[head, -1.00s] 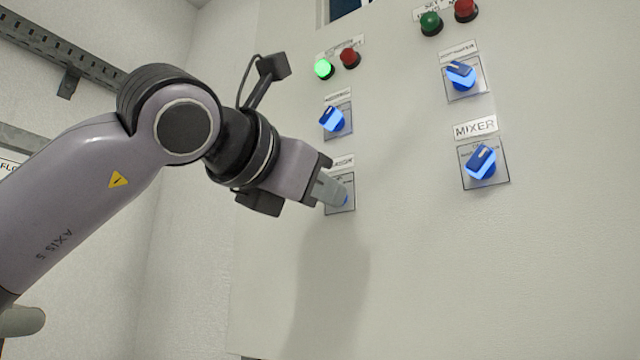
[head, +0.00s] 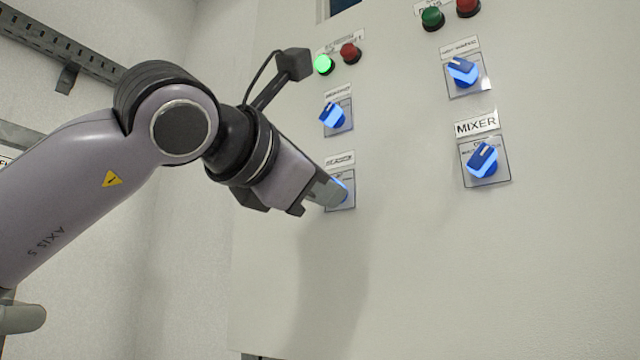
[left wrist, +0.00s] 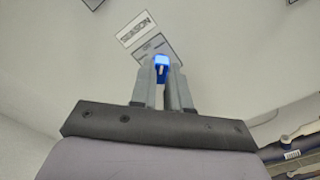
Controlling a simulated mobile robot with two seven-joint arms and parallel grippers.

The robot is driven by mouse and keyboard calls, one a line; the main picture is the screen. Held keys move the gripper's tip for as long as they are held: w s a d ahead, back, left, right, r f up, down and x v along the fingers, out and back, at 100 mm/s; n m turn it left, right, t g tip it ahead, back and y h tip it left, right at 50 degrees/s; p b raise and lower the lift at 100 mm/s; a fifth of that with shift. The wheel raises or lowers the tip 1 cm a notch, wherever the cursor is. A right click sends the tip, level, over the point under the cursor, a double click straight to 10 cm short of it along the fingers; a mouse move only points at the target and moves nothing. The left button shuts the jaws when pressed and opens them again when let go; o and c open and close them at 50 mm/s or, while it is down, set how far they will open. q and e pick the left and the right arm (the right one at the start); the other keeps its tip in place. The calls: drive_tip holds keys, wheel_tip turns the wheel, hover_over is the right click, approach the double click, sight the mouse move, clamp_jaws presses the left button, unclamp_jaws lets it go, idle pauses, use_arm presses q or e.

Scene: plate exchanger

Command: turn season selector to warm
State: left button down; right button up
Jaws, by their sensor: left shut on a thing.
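The season selector is a blue lit knob (left wrist: 161,66) on a small plate (head: 345,196) low on the left column of the panel. Its label reads SEASON in the left wrist view (left wrist: 135,33). My left gripper (head: 332,192) is at this knob, its two grey fingers on either side of it; in the left wrist view the fingers (left wrist: 160,80) are shut on the knob, with its white mark between them. In the head view the fingers hide most of the knob. I cannot read the position marks on its plate. My right gripper is not in view.
Another blue selector (head: 333,117) sits just above. A lit green lamp (head: 324,65) and a red one (head: 350,53) are above. The lower panel is bare.

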use_arm(q)
drive_tip(key=c, duration=1.1)
unclamp_jaws()
drive_tip(key=b+v, duration=0.2)
drive_tip(key=v, duration=0.5)
drive_tip(key=shift+s, duration=0.1)
